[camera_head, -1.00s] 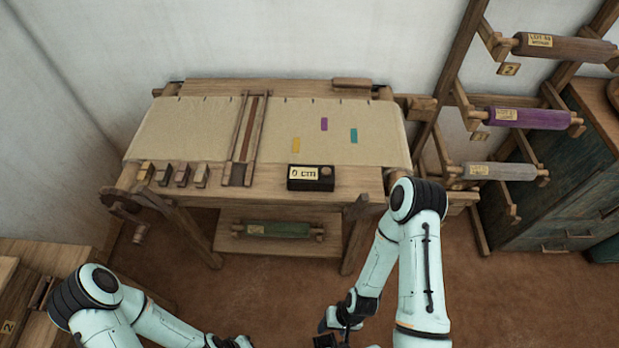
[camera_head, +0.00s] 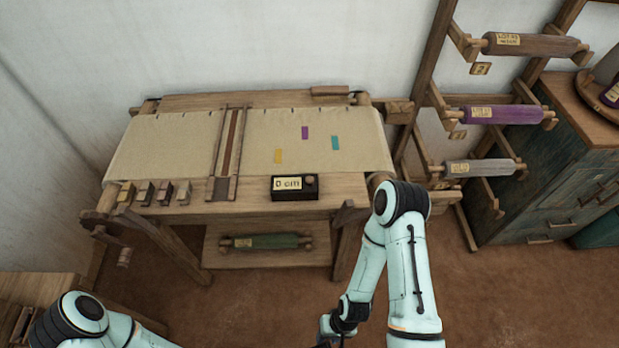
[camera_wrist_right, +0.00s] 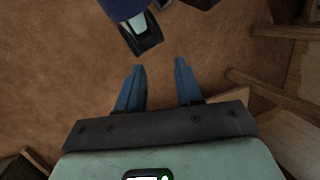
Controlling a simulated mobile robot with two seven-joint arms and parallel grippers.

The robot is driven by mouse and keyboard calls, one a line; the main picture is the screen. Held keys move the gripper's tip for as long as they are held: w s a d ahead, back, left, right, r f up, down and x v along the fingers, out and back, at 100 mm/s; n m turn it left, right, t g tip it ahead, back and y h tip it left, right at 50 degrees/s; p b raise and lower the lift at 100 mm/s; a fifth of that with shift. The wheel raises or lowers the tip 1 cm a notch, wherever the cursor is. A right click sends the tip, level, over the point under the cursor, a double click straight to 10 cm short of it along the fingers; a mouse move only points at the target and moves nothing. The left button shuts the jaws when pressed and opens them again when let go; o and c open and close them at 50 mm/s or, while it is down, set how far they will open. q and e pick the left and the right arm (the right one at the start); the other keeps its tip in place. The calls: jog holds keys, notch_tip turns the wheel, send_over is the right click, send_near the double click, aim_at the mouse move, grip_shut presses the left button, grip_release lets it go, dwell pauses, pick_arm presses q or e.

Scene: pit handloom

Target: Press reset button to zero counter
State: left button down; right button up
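The counter (camera_head: 294,188) is a small black box with a pale display reading "0 cm". It sits at the front edge of the loom (camera_head: 200,208), right of centre. A round brown button (camera_head: 310,180) stands on its right end. My right gripper shows in the right wrist view (camera_wrist_right: 160,82) with its two blue fingers apart and nothing between them, above the brown floor. In the head view it is at the bottom edge, largely cut off, below and apart from the counter. My left gripper is outside both current views; only the left arm shows at bottom left.
A rack with a brown roll (camera_head: 535,44), a purple roll (camera_head: 500,115) and a grey roll (camera_head: 482,168) stands right of the loom. A teal cabinet (camera_head: 545,170) is beyond it. A green roll (camera_head: 265,241) lies on the loom's lower shelf. Floor in front is clear.

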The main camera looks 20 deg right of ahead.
grip_shut()
dwell(1.4)
